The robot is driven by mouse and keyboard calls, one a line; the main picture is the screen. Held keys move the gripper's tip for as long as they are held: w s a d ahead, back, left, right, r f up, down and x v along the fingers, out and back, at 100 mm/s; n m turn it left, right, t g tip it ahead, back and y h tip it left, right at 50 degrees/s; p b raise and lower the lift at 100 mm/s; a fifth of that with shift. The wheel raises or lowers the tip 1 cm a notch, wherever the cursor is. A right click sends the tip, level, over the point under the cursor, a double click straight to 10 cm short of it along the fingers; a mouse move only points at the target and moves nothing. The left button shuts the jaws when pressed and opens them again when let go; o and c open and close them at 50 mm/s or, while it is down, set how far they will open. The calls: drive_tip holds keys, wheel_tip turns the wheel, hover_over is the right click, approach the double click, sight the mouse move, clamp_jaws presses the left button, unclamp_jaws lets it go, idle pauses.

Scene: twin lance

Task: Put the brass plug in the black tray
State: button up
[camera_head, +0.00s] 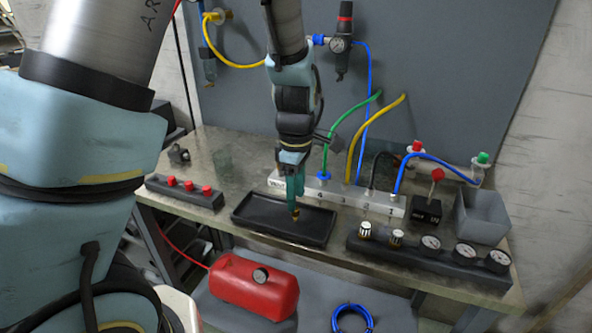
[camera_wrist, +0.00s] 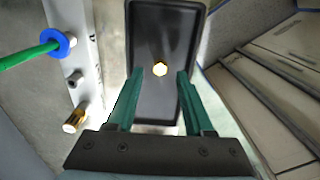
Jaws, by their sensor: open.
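The brass plug (camera_head: 296,213) is a small gold piece just below my fingertips in the head view. In the wrist view the brass plug (camera_wrist: 160,68) shows between the two green fingers, with the tray floor behind it. The black tray (camera_head: 260,211) is shallow and lies on the bench; the black tray (camera_wrist: 150,28) also fills the middle of the wrist view. My gripper (camera_head: 294,198) points down over the tray, and in the wrist view my gripper (camera_wrist: 160,72) has its fingers apart, with gaps beside the plug. Whether the plug rests on the tray floor is hard to tell.
A pale manifold (camera_head: 340,196) with hoses runs behind the tray, and a brass fitting (camera_wrist: 75,121) shows on it. A red-button box (camera_head: 185,190) stands left, a gauge block (camera_head: 425,258) right, and a grey bin (camera_head: 483,216) at far right. A red tank (camera_head: 253,287) sits below.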

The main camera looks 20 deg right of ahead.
wheel_tip(320, 180, up, 9)
drive_tip(key=w+a+f+m, duration=0.1)
drive_tip(key=a+m, duration=0.4)
drive_tip(key=a, duration=0.8)
drive_tip(key=w+a+f+m+t, duration=0.1)
drive_tip(key=a+m, duration=0.4)
drive_tip(key=a, duration=0.9)
drive_tip(key=shift+w+a+f+m+t+b, duration=0.15)
drive_tip(key=shift+a+f+m+t+b, duration=0.15)
drive_tip(key=shift+f+b, duration=0.1)
